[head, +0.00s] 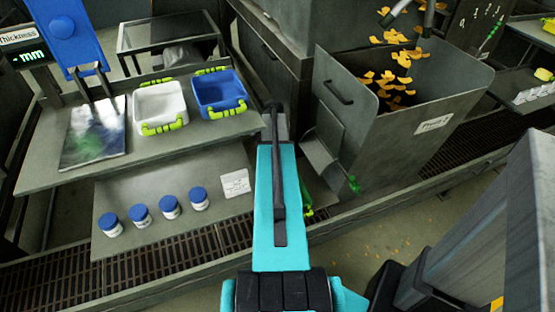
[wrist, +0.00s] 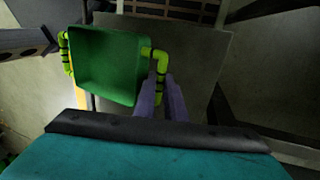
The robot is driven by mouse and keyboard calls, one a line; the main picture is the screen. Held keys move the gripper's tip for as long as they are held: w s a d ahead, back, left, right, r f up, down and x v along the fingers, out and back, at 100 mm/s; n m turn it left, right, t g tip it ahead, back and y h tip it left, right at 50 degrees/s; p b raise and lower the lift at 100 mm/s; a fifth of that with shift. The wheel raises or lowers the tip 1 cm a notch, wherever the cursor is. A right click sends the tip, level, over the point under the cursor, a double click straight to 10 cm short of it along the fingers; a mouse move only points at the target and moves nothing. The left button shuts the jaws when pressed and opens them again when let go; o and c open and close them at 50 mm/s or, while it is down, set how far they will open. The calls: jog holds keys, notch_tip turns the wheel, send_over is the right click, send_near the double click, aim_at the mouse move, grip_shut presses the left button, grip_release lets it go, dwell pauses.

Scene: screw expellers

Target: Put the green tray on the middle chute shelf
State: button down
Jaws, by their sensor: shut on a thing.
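The green tray (wrist: 104,66) has lime handles on its two sides and looks empty in the wrist view. My gripper (wrist: 160,88) is shut on its right-hand lime handle (wrist: 159,62), and the tray hangs out to the left of the fingers. In the head view my teal arm hides the gripper and nearly all of the tray; only a lime bit (head: 308,211), probably a handle, shows beside the arm. A small grey chute shelf (head: 322,164) juts from the front of the bin labelled Press, right of my arm. I cannot tell whether the tray touches anything.
The grey bin (head: 425,127) holds orange flakes. At left, a bench (head: 60,167) carries a white tray (head: 160,106) and a blue tray (head: 219,95). Several blue-capped jars (head: 140,215) stand on a lower shelf. A floor grating (head: 170,265) runs along the front.

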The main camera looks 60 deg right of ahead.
jog(key=shift+w+d+f, duration=0.1)
jog(key=shift+w+d, duration=0.7)
jog(key=shift+d, duration=0.3)
jog(key=shift+w+d+f, duration=0.15)
jog(key=shift+w+d, duration=0.6)
jog(key=shift+d, duration=0.35)
jog(key=shift+w+d+f, duration=0.1)
jog(key=shift+w+d, duration=0.7)
jog(key=shift+d, duration=0.3)
jog(key=shift+f, duration=0.1)
jog(key=shift+w+d+p+x, duration=0.1)
jog(key=shift+w+p+x, duration=0.05)
jog(key=shift+x, duration=0.7)
jog(key=shift+w+d+p+x, duration=0.15)
jog(key=shift+x, duration=0.65)
jog(key=c, duration=1.8)
grip_release()
jog(key=shift+f, duration=0.1)
jog(key=v, duration=0.7)
jog(key=shift+r, duration=0.3)
